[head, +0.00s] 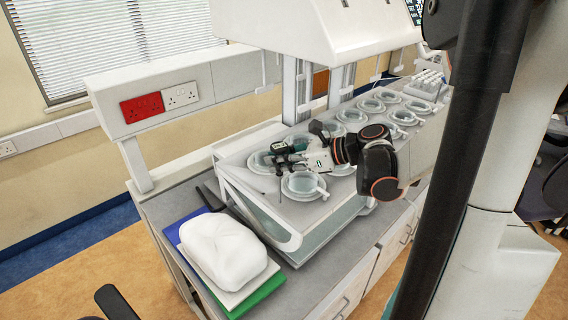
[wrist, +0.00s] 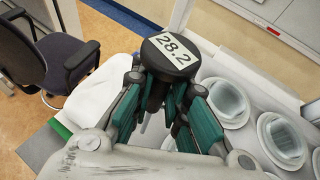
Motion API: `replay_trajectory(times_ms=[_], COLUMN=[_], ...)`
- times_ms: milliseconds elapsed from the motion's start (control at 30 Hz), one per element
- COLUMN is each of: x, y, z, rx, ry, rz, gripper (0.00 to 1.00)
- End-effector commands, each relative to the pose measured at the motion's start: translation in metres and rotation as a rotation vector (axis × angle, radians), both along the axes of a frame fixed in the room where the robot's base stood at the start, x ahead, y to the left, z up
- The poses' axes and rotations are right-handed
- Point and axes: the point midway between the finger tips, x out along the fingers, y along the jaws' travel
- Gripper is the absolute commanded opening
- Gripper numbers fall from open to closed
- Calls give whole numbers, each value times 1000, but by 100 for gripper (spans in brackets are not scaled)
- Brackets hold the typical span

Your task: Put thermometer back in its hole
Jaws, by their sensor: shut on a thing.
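The thermometer shows in the wrist view as a dark round head (wrist: 170,52) with a pale display reading 28.2. My gripper (wrist: 157,92), with teal-and-black fingers, is shut on it just below the head. The lower part of the thermometer is mostly hidden in the wrist view. In the head view my gripper (head: 285,156) is above the near left part of the water bath's pale top (head: 238,160), close to the round lids. A thin dark probe seems to hang below the gripper there. I cannot make out its hole or whether the tip touches the top.
Several clear round lids (head: 303,184) cover the bath's top, with rods sticking out. A white bundle (head: 222,248) lies on coloured boards at the bench's near left. A white overhead unit (head: 310,30) stands behind. A chair (wrist: 45,60) shows in the wrist view.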

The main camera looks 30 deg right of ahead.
Motion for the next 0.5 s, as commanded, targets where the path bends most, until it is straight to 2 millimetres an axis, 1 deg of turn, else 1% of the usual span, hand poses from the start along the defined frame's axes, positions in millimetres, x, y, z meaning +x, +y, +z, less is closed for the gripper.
replay_trajectory(times_ms=[500], x=[33], y=[7], z=[0], rx=[0], ry=[0], rz=[1], gripper=[0])
